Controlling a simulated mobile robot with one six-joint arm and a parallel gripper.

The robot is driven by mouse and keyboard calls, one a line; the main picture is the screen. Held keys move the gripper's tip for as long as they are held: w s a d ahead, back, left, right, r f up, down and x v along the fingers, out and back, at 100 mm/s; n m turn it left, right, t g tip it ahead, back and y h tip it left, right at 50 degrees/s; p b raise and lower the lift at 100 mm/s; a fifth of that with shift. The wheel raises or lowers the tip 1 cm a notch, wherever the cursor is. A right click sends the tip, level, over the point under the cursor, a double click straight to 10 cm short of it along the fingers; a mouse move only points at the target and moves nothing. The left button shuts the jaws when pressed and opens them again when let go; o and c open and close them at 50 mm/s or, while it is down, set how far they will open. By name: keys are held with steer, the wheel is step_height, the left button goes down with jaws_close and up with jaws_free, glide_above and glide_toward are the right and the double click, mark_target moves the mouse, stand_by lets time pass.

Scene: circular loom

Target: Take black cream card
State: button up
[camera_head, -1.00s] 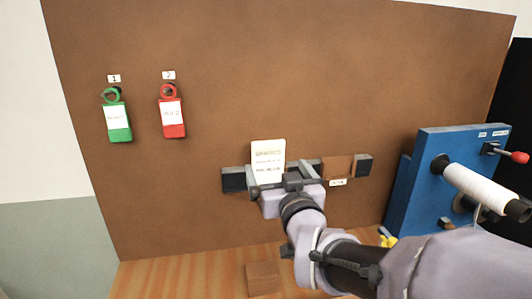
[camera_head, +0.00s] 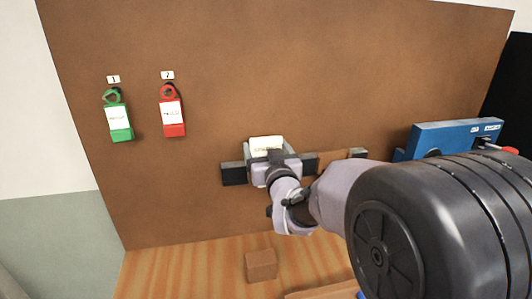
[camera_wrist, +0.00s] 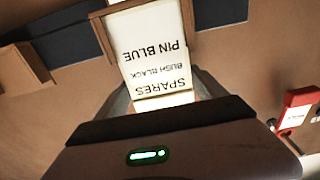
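The cream card (camera_head: 266,144) stands upright against the brown board, in the dark rail (camera_head: 234,174). In the wrist view the card (camera_wrist: 158,50) shows upside down, with the words SPARES, BUSH BLACK and PIN BLUE. My gripper (camera_head: 272,160) is right in front of the card and hides its lower part in the head view. In the wrist view my gripper (camera_wrist: 165,96) has a grey finger on each side of the card, spread apart. The fingers look open; whether they touch the card's edges is hard to tell.
A green tag (camera_head: 118,122) and a red tag (camera_head: 172,115) hang at the left under number labels. A brown block (camera_head: 261,264) lies on the wooden bench below.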

steer(key=c, duration=1)
steer(key=shift+r+p, duration=0.95)
steer(key=shift+r, duration=2.9)
